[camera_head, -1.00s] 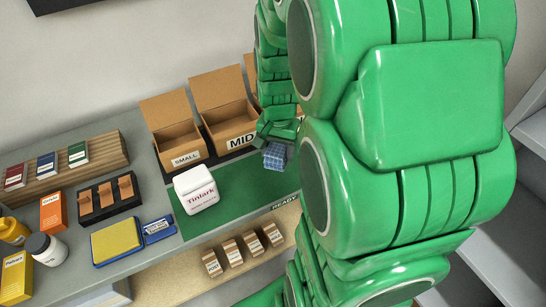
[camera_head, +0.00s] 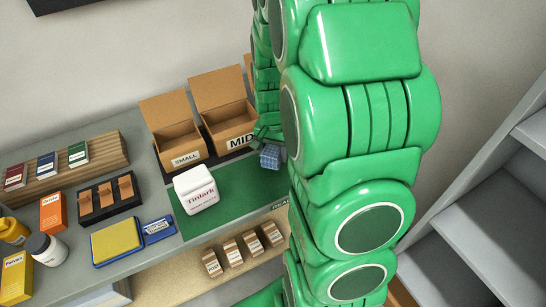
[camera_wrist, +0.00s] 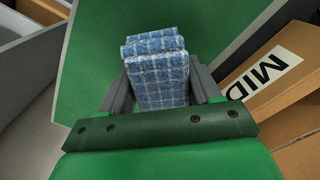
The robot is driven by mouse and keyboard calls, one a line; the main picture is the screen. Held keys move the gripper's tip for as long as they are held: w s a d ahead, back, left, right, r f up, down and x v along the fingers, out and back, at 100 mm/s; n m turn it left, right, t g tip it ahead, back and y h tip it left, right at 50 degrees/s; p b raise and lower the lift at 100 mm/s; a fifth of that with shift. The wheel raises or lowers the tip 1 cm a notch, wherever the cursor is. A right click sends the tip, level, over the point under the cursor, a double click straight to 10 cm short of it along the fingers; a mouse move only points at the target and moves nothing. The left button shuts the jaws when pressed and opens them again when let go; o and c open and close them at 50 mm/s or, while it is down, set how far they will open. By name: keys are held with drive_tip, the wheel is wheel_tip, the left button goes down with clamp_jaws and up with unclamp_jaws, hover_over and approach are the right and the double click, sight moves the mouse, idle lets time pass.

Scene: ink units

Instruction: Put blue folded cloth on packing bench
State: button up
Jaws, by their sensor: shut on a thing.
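The blue folded cloth (camera_wrist: 158,72) has a white check pattern and sits between the two dark fingers of my gripper (camera_wrist: 163,90) in the wrist view. My gripper is shut on it. In the head view the cloth (camera_head: 270,157) shows small at the right of the green mat, in front of the MID box. My gripper (camera_head: 266,135) is partly hidden behind my arm there. The packing bench (camera_head: 105,137) is a grey top with a green mat (camera_head: 235,190) on it. I cannot tell whether the cloth touches the mat.
Open cardboard boxes marked SMALL (camera_head: 178,145) and MID (camera_head: 228,125) stand behind the mat. A white Tinlark pack (camera_head: 196,190) stands on the mat's left part. A yellow pad (camera_head: 116,241) and a dark tray (camera_head: 105,198) lie further left. Small cartons (camera_head: 243,250) stand on a lower shelf.

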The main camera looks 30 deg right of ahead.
sight(273, 148)
drive_tip(key=shift+f, duration=1.4)
drive_tip(key=shift+f, duration=0.15)
drive_tip(key=o, duration=1)
drive_tip(key=shift+o, duration=0.2)
wheel_tip(273, 148, up, 11)
drive_tip(key=shift+r, duration=0.55)
drive_tip(key=shift+s+a+r, duration=0.15)
drive_tip(key=shift+s+r, duration=0.05)
drive_tip(key=shift+r, duration=0.05)
drive_tip(key=s+a+r+n, duration=0.2)
drive_tip(key=s+a+n, duration=0.1)
drive_tip(key=s, duration=0.5)
drive_tip(key=s+a+r+n+g, duration=0.1)
drive_tip(key=s+a+r+n, duration=0.2)
drive_tip(key=s+a, duration=0.2)
drive_tip(key=s+a+r+n, duration=0.3)
drive_tip(key=s+a, duration=0.1)
drive_tip(key=s, duration=0.7)
drive_tip(key=shift+s+a+r+g, duration=0.2)
drive_tip(key=shift+s+r+g, duration=0.05)
drive_tip(key=shift+s+g, duration=0.15)
